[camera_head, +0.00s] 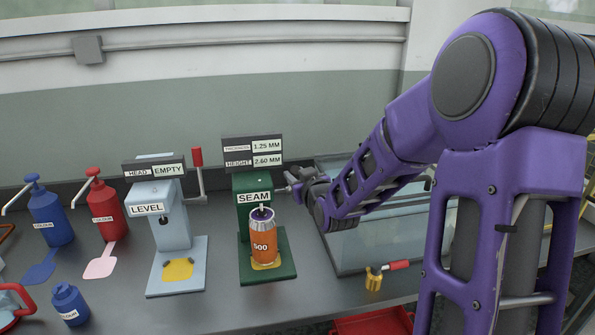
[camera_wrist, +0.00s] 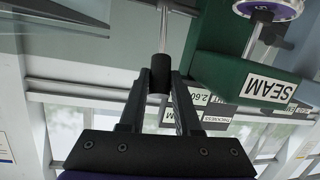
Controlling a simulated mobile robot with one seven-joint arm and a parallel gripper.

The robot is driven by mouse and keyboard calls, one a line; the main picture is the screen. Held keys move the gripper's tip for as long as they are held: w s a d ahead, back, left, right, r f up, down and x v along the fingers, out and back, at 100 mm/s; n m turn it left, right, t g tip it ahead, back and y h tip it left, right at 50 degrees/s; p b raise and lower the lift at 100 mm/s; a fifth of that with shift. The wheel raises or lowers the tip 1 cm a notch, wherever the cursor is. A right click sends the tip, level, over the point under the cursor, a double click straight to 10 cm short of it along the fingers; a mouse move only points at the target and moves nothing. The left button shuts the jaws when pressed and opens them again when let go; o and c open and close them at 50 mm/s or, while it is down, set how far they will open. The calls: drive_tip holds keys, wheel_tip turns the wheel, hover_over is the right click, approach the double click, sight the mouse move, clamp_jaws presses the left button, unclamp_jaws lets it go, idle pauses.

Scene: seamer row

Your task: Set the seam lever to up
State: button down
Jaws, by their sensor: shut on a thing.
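The green seam machine (camera_head: 245,190), labelled SEAM, stands mid-bench with an orange can (camera_head: 263,243) marked 500 on its base under the head. Its green body (camera_wrist: 225,65) also shows upside down in the wrist view. The seam lever, a thin metal rod (camera_wrist: 163,35) with a black grip, is at the machine's right side. My gripper (camera_wrist: 160,78) is shut on the black grip (camera_wrist: 158,82), with one finger on each side. In the head view my gripper (camera_head: 291,186) hides most of the lever, so its exact angle is hard to tell.
Left of it stands a pale blue LEVEL machine (camera_head: 170,215) with a red-handled lever (camera_head: 198,165). Red (camera_head: 112,208) and blue (camera_head: 50,215) pump bottles stand further left. A glass panel (camera_head: 360,240) and a small red-handled brass tool (camera_head: 374,279) are on the right.

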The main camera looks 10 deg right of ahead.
drive_tip(key=shift+w+r+g+p, duration=0.3)
drive_tip(key=shift+w+r, duration=0.05)
drive_tip(key=shift+w, duration=0.05)
drive_tip(key=c, duration=0.6)
unclamp_jaws()
drive_tip(key=shift+f, duration=0.1)
